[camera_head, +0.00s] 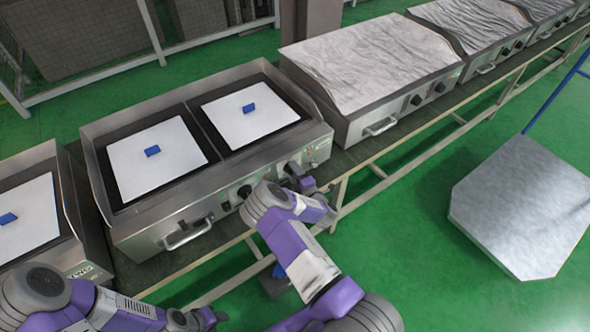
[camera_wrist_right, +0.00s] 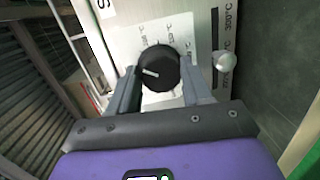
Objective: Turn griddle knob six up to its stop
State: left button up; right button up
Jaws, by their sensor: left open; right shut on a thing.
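A steel double griddle (camera_head: 215,160) has knobs on its front panel. My right gripper (camera_head: 302,179) is at the right part of that panel. In the right wrist view my right gripper (camera_wrist_right: 160,76) has one finger on each side of a black round knob (camera_wrist_right: 158,66) and is shut on it. The knob's white pointer mark faces left in that view, on a white dial plate with temperature marks. The knob's number does not show. My left gripper (camera_head: 206,318) is open, low at the bottom of the head view, away from the griddle front.
Another knob (camera_head: 244,191) and a drawer handle (camera_head: 187,235) are left of my right gripper. In the right wrist view a small round pale part (camera_wrist_right: 225,61) sits beside the right finger. More griddles line the bench; a grey platform (camera_head: 525,205) stands right on the green floor.

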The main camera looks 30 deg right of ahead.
jog(key=m+y+b, duration=0.1)
jog(key=m+b, duration=0.2)
jog(key=m, duration=0.7)
jog(key=m+t+y+b, duration=0.1)
jog(key=m+y+b, duration=0.1)
jog(key=m, duration=0.9)
jog(key=m+y+b, duration=0.1)
jog(key=m+b, duration=0.3)
jog(key=m, duration=0.7)
jog(key=shift+d+f+y+b, duration=0.15)
jog(key=shift+f+y+b, duration=0.15)
jog(key=shift+y, duration=0.1)
jog(key=shift+m+t, duration=0.3)
jog(key=o, duration=1.1)
jog(key=shift+c, duration=0.2)
